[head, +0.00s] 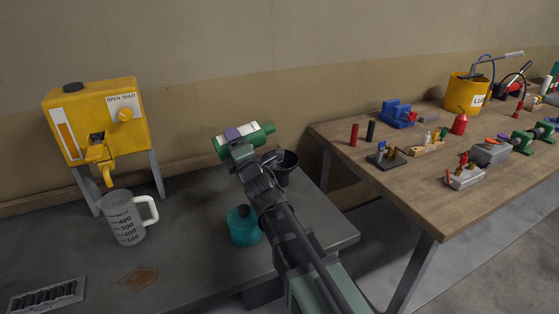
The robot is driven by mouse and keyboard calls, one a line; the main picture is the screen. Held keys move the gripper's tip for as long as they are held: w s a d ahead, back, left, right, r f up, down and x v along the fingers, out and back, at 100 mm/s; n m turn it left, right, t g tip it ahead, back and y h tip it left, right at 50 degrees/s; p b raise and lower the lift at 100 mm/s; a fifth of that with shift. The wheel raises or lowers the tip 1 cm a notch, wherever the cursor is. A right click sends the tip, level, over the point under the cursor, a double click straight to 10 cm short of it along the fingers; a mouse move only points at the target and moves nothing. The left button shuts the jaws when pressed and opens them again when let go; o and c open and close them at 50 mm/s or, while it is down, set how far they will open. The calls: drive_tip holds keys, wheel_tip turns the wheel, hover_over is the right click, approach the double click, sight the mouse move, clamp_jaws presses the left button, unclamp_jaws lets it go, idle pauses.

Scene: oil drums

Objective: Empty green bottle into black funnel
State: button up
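The green bottle (224,143) with a pale label lies tilted close to horizontal at the end of my arm. Its narrower end (268,127) points right and slightly up in the picture. My gripper (240,139) is around its middle and appears shut on it, with the fingers partly hidden by the wrist. The black funnel (288,162) stands on the dark bench, below and to the right of the bottle. My arm hides part of the funnel. I cannot see whether liquid leaves the bottle.
A yellow dispenser (92,127) and a graduated jug (124,222) stand at left. A teal container (243,228) sits beside my arm. A grate (47,297) and brown stain (139,278) are in front. The wooden table (350,170) at right holds several tools.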

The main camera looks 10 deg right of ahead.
drive_tip(key=shift+d+f, duration=0.15)
drive_tip(key=shift+r+m, duration=0.35)
drive_tip(key=shift+m, duration=0.15)
drive_tip(key=shift+r+m+h+p, duration=0.4)
drive_tip(key=shift+r+m+p, duration=0.25)
drive_tip(key=shift+m+p, duration=0.2)
drive_tip(key=shift+d+f+m+t+h+b, duration=0.15)
drive_tip(key=shift+f+m+t+h+b, duration=0.3)
drive_tip(key=shift+m, duration=0.7)
drive_tip(key=shift+w+d+r+m+g+h+p, duration=0.1)
drive_tip(key=shift+d+m+h, duration=0.2)
drive_tip(key=shift+m, duration=0.5)
drive_tip(key=shift+w+d+f+m+g+h+p, duration=0.1)
drive_tip(key=shift+d+m+h, duration=0.2)
drive_tip(key=shift+m, duration=0.5)
drive_tip(key=shift+w+d+r+m+g+h+p, duration=0.1)
drive_tip(key=shift+d+m+h, duration=0.2)
drive_tip(key=shift+m, duration=0.5)
idle(0.6)
